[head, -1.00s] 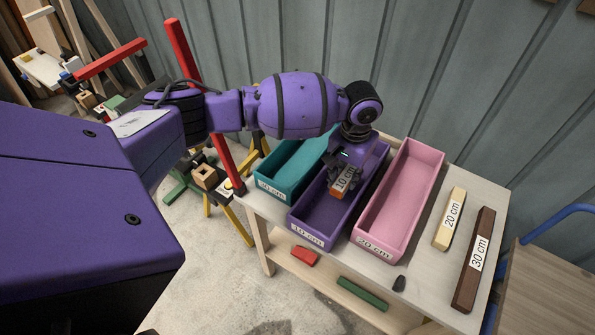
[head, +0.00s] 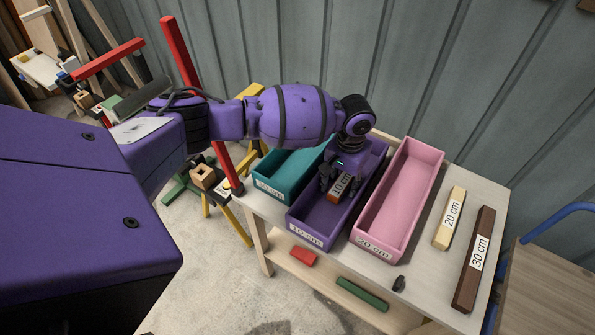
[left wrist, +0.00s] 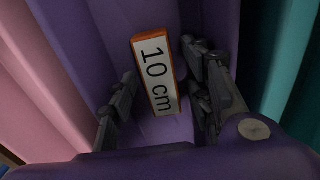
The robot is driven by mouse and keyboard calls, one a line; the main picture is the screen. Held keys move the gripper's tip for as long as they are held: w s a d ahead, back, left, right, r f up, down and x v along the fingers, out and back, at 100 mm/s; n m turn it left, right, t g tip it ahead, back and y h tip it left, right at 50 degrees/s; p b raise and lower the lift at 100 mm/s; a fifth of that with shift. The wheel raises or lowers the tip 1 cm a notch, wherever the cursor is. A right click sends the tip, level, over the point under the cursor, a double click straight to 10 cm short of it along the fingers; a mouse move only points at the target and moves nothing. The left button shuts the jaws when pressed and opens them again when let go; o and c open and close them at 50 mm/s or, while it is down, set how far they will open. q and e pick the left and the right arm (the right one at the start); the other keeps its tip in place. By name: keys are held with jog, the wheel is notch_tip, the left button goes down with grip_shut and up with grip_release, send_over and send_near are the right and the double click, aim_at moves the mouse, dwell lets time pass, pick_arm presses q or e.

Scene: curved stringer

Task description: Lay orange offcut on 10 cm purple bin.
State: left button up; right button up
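The orange offcut (head: 337,190), with a white "10 cm" label, is inside the purple bin (head: 307,234), which is marked 10 cm on its front. My left gripper (head: 341,186) reaches down into the bin around the offcut. In the left wrist view the offcut (left wrist: 156,75) lies between the spread fingers (left wrist: 160,105), with gaps on both sides, over the purple bin floor. Whether it rests fully flat is hard to tell. My right gripper is not in view.
A teal bin (head: 273,187) stands left of the purple bin and a pink bin (head: 375,247) right of it. A yellow 20 cm offcut (head: 449,218) and a brown 30 cm offcut (head: 473,260) lie on the bench. Red (head: 303,257) and green (head: 362,294) pieces lie on the shelf below.

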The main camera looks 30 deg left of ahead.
aim_at(342, 183)
pick_arm(q)
jog(key=shift+w+r, duration=0.1)
jog(key=shift+r, duration=0.15)
notch_tip(342, 183, up, 12)
jog(key=p, duration=0.1)
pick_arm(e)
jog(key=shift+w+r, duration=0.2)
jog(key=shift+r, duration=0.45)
